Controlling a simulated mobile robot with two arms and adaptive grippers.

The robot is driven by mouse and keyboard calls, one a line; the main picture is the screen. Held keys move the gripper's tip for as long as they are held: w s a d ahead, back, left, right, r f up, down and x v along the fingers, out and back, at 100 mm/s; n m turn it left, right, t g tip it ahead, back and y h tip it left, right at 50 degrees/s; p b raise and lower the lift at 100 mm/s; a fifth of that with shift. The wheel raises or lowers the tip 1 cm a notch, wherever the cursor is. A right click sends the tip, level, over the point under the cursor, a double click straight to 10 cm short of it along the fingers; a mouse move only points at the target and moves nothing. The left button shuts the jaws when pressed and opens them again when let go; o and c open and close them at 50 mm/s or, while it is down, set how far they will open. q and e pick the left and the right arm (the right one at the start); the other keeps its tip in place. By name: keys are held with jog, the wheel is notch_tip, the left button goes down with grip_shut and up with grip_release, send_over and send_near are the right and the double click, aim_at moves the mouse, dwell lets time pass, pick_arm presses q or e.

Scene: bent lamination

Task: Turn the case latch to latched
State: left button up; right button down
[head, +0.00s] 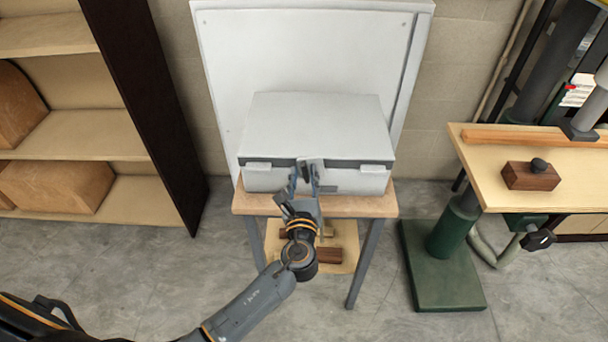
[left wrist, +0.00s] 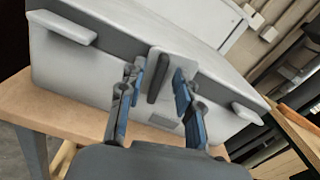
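The closed light grey case (head: 316,120) lies on a small wooden-topped stand, with a dark band along its front seam. The case latch, a dark lever on a pale plate, is at the middle of the front; its plate (head: 316,163) shows in the head view. In the left wrist view the latch lever (left wrist: 158,76) points roughly across the seam. My left gripper (head: 304,180) is at the case front. In the left wrist view its blue-padded fingers (left wrist: 156,97) are apart, one on each side of the lever, with gaps visible. My right gripper is not in view.
The stand top (head: 262,204) shows as a narrow strip before the case. Shelving (head: 150,110) stands at the left. A workbench (head: 470,160) with a wooden block (head: 530,176) is at the right. A pale panel (head: 300,50) stands behind the case.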

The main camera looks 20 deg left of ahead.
pick_arm(q)
grip_shut()
